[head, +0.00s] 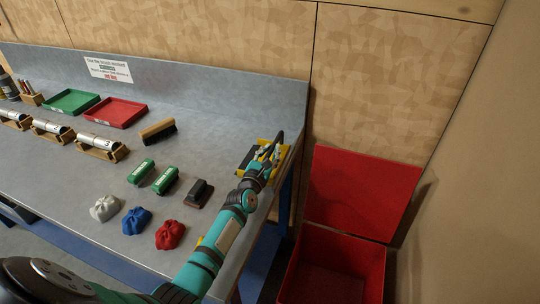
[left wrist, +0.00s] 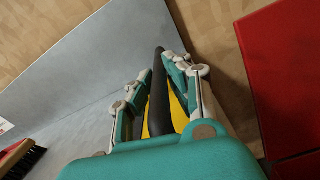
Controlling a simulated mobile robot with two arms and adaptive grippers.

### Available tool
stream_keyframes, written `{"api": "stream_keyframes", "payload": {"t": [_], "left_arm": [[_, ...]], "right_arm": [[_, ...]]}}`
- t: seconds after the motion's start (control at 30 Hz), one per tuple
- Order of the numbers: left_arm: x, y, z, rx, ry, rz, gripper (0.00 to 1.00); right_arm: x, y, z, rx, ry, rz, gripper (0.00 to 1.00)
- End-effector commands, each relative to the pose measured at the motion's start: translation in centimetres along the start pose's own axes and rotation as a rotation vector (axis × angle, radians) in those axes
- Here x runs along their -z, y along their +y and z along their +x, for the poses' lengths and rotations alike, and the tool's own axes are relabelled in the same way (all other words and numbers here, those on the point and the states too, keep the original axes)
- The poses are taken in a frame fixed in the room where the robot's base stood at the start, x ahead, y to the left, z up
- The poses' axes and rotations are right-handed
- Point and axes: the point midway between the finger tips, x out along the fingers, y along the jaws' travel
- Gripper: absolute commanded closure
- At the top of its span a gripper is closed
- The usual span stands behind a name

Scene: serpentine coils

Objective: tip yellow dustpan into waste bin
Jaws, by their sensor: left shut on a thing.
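The yellow dustpan (head: 264,143) is at the right end of the bench, partly hidden by my left gripper (head: 268,155). My left gripper is shut on its black handle (head: 279,139); the handle also shows between the fingers in the left wrist view (left wrist: 159,75), with yellow (left wrist: 178,114) beside it. I cannot tell whether the pan touches the bench or what it holds. The red waste bin (head: 338,240) stands on the floor right of the bench, its red lid (head: 362,190) open against the wall. My right gripper is not in view.
The grey bench (head: 205,130) carries green and brown brushes, small cloth bags, a green tray (head: 71,102), a red tray (head: 117,112) and cans in wooden holders. A raised back panel (head: 220,85) runs behind. A gap separates bench and bin.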

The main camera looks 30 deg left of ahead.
Motion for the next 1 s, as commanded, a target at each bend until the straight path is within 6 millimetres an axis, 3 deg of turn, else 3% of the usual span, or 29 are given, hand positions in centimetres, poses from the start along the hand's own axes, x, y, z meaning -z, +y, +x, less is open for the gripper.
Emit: {"api": "stream_keyframes", "payload": {"t": [0.5, 1.0], "left_arm": [[-9.0, 1.8, 0.0, -0.004, -0.009, -0.003, 1.00], [-12.4, 2.5, 0.0, -0.002, -0.005, -0.001, 1.00]], "right_arm": [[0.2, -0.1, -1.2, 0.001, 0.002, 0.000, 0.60], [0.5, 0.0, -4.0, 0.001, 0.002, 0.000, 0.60]]}}
